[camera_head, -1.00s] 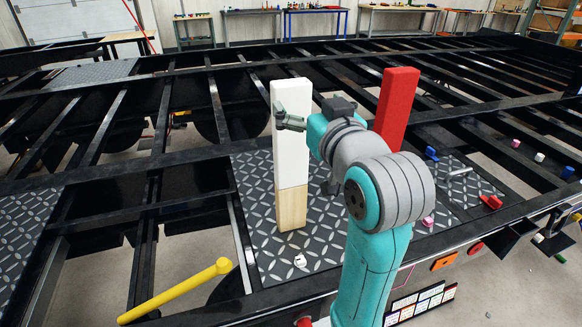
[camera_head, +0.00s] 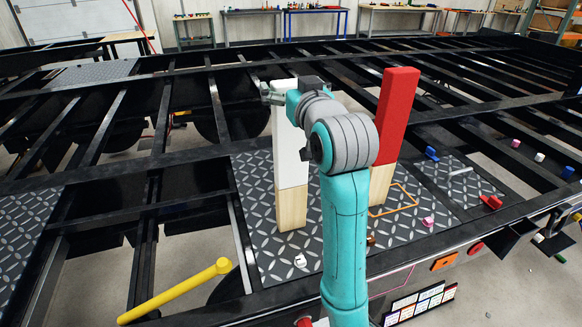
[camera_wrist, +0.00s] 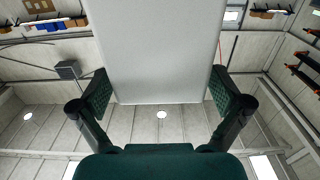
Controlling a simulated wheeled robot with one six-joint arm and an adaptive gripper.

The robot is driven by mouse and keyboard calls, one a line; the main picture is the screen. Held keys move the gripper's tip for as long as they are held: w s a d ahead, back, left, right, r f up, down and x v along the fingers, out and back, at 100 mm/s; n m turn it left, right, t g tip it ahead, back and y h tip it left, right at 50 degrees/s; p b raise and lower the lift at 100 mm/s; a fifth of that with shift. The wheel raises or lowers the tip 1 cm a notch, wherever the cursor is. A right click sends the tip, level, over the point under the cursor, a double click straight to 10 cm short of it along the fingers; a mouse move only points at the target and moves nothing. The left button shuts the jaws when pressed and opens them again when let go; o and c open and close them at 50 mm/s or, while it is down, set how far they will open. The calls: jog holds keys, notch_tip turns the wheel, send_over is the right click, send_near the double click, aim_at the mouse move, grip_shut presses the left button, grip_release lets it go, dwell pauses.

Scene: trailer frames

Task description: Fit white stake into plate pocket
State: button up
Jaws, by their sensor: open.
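The white stake (camera_head: 289,150), white above and bare wood below, stands upright on the dark diamond plate (camera_head: 255,190). My gripper (camera_head: 277,92) is at the stake's upper end and partly covers it. In the wrist view the white stake (camera_wrist: 158,50) fills the space between the two fingers of my gripper (camera_wrist: 162,94). The fingers are spread, one on each side; I cannot tell whether they touch it. An orange rectangular outline (camera_head: 411,203) lies on the plate to the right, partly hidden by the red stake; I cannot tell whether it marks the pocket.
A red stake (camera_head: 397,110) with a wooden lower part stands right of my arm. Small coloured pieces, including a blue one (camera_head: 432,153) and a red one (camera_head: 491,202), lie on the plate's right. Dark frame beams with open gaps surround the plate. A yellow bar (camera_head: 175,292) is at lower left.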

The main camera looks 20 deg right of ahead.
jog(key=c, duration=1.7)
jog(key=shift+r, duration=0.15)
